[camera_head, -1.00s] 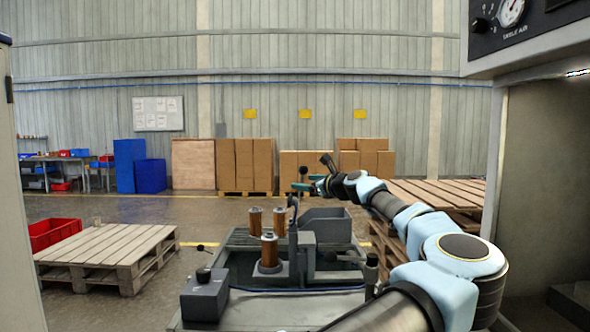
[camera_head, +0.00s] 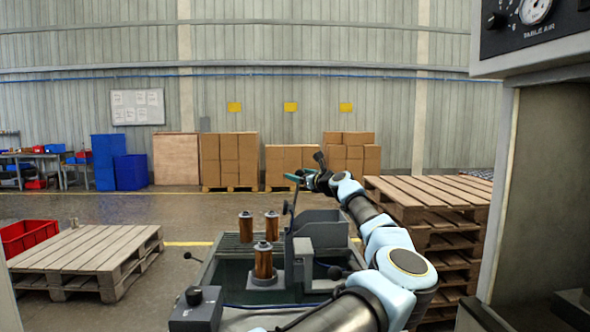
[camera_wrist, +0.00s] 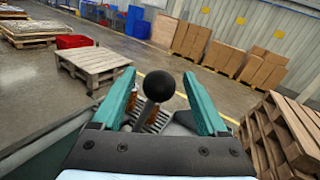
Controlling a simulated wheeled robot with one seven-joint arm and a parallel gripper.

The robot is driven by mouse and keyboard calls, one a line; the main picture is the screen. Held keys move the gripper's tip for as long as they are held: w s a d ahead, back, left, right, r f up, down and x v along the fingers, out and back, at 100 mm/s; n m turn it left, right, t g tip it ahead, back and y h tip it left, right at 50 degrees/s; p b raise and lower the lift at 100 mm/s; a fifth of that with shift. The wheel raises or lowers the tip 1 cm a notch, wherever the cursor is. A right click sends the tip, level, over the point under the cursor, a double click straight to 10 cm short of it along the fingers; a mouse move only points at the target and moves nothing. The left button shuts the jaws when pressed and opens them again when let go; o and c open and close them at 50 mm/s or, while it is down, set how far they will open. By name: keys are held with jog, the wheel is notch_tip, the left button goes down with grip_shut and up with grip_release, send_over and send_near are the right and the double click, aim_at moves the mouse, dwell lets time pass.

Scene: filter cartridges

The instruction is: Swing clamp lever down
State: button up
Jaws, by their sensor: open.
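The clamp lever's black ball knob (camera_wrist: 159,86) sits between my fingers in the wrist view, on a grey shaft (camera_wrist: 148,110) running down toward the fixture. My gripper (camera_wrist: 158,75) is open, with one teal finger on each side of the knob. I see a gap on both sides and no clear contact. In the head view my gripper (camera_head: 298,179) is small, above the back of the grey fixture (camera_head: 302,262); the knob there is hard to make out. Several brown filter cartridges, such as the front one (camera_head: 263,262), stand upright on the fixture, left of the clamp.
A grey bin (camera_head: 322,230) stands behind the clamp block. Stacked pallets (camera_head: 430,215) stand to the right, and a grey cabinet (camera_head: 545,190) is at the right edge.

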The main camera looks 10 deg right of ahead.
jog(key=shift+p+x, duration=0.35)
jog(key=shift+x, duration=1.05)
jog(key=shift+c, duration=0.2)
grip_shut()
